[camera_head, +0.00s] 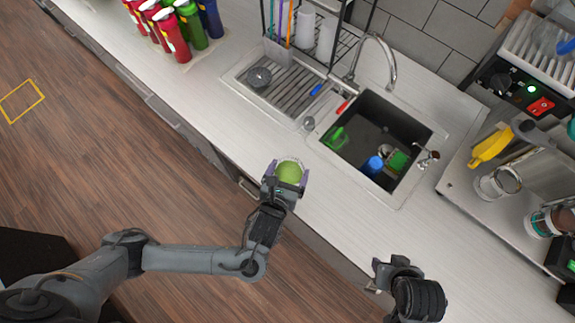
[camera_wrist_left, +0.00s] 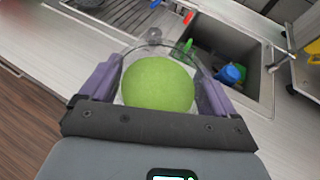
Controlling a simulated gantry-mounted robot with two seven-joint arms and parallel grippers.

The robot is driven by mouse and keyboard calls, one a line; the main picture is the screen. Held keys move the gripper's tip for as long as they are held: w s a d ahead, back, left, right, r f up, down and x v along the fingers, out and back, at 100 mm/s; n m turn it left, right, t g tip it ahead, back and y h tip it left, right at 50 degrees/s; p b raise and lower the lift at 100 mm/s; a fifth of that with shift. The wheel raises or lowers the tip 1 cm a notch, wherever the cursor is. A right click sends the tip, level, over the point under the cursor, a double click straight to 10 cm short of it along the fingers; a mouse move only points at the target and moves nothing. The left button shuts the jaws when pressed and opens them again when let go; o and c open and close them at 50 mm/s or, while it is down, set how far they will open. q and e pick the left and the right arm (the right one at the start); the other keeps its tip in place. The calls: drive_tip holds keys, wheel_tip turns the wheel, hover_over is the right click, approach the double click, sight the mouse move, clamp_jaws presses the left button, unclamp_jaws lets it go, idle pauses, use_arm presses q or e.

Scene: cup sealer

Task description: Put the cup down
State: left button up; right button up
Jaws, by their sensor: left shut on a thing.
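A clear cup (camera_head: 290,162) with green contents (camera_head: 289,173) is held in my left gripper (camera_head: 286,180), near the front edge of the counter. In the left wrist view the purple fingers of my left gripper (camera_wrist_left: 160,90) press on both sides of the cup, and the green contents (camera_wrist_left: 158,85) show from above. I cannot tell whether the cup's base touches the counter. My right gripper (camera_head: 384,280) is at the lower right, over the counter's front edge; its fingers are too unclear to tell their state.
The pale counter (camera_head: 335,215) is clear to the right of the cup. A sink (camera_head: 375,135) with several items inside lies behind it, with a drain tray (camera_head: 275,85) and rack. Colored bottles (camera_head: 175,30) stand at back left. A metal machine tray (camera_head: 480,190) is at right.

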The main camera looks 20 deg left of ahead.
use_arm(q)
drive_tip(key=w, duration=0.1)
drive_tip(key=w+a+b, duration=0.1)
drive_tip(key=shift+w+f+b, duration=0.1)
drive_tip(key=shift+w+b, duration=0.2)
drive_tip(key=w+a+f+b, duration=0.5)
drive_tip(key=w+f, duration=0.3)
drive_tip(key=f, duration=0.1)
drive_tip(key=shift+w+a+f, duration=0.35)
drive_tip(key=shift+f, duration=0.05)
use_arm(e)
wheel_tip(320, 180, down, 7)
drive_tip(key=shift+w+a, duration=0.15)
drive_tip(key=shift+w, duration=0.15)
use_arm(q)
drive_tip(key=shift+f, duration=0.1)
drive_tip(key=o, duration=1.1)
drive_tip(key=shift+f, duration=0.1)
drive_tip(key=shift+c, duration=0.2)
